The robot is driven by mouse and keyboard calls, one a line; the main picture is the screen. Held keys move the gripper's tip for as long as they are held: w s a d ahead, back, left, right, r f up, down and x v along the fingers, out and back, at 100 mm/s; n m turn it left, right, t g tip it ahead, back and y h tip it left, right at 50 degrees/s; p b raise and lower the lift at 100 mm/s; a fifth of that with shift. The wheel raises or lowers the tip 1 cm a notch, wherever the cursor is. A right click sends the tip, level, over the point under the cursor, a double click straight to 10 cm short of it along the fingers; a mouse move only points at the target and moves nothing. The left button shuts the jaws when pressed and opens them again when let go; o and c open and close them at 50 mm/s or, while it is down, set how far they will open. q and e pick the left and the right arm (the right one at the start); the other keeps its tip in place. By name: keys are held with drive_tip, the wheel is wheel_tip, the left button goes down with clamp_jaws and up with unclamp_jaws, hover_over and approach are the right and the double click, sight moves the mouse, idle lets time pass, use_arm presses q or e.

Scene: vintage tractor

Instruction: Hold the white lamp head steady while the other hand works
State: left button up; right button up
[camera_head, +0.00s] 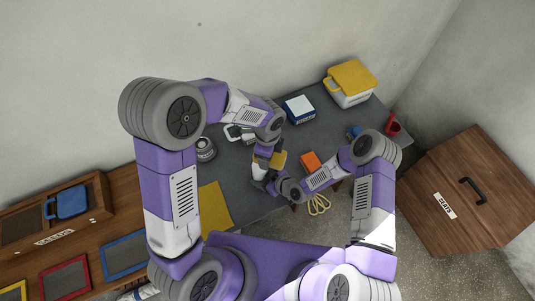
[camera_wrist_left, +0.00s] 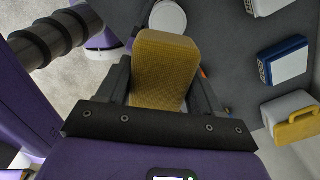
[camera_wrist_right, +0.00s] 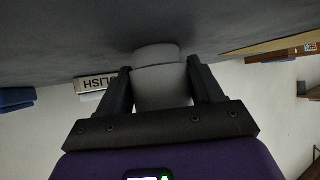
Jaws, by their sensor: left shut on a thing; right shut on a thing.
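The white lamp head (camera_wrist_right: 162,85) is between the fingers of my right gripper (camera_wrist_right: 160,85), which is shut on it. In the right wrist view it is a pale cylinder close to the dark bench top. Its round white face (camera_wrist_left: 167,18) shows in the left wrist view. My left gripper (camera_wrist_left: 160,85) is shut on a yellow textured block (camera_wrist_left: 163,65), like a sponge. In the head view the lamp head (camera_head: 258,170) and yellow block (camera_head: 279,159) are partly hidden by my arms.
The grey bench (camera_head: 240,170) also holds a blue-and-white box (camera_head: 299,109), a yellow-lidded white container (camera_head: 350,84), an orange box (camera_head: 311,161), a yellow cloth (camera_head: 214,207) and a round metal object (camera_head: 205,149). A wooden cabinet (camera_head: 470,190) stands at right.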

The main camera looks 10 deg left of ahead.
drive_tip(key=o, duration=1.3)
drive_tip(key=shift+c, duration=0.2)
drive_tip(key=v, duration=1.1)
drive_tip(key=shift+s+d+r, duration=0.2)
drive_tip(key=shift+d+r, duration=0.15)
